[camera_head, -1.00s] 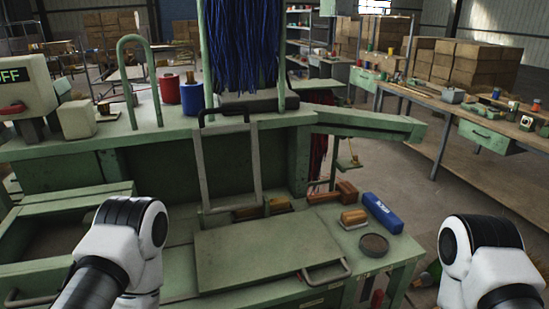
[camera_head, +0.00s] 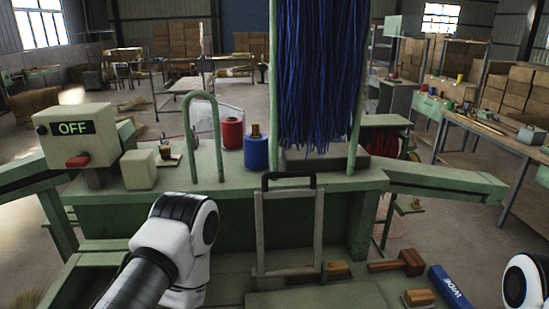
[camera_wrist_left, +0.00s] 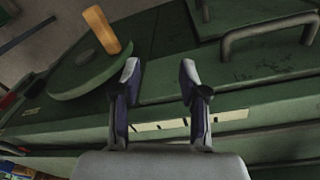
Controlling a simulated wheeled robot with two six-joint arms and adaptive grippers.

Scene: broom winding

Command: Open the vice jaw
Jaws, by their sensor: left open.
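In the left wrist view my left gripper (camera_wrist_left: 160,75) is open and empty above the green bench's edge. A round green wheel (camera_wrist_left: 85,75) with an upright wooden peg (camera_wrist_left: 101,30) lies left of the fingers, apart from them. A flat green plate (camera_wrist_left: 245,50) with a grey bar handle (camera_wrist_left: 268,34) is at the upper right. In the head view a grey upright frame (camera_head: 289,225) with a black top bar (camera_head: 288,180) stands at the bench. I cannot tell which part is the vice jaw. Neither gripper shows in the head view; only my arms do.
A grey box reading OFF (camera_head: 75,135) with a red lever stands on the bench's left. Red (camera_head: 231,133) and blue (camera_head: 256,150) spools stand behind the frame, with blue bristles (camera_head: 319,80) hanging nearby. Wooden tools (camera_head: 398,263) and a blue box (camera_head: 452,288) lie at right.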

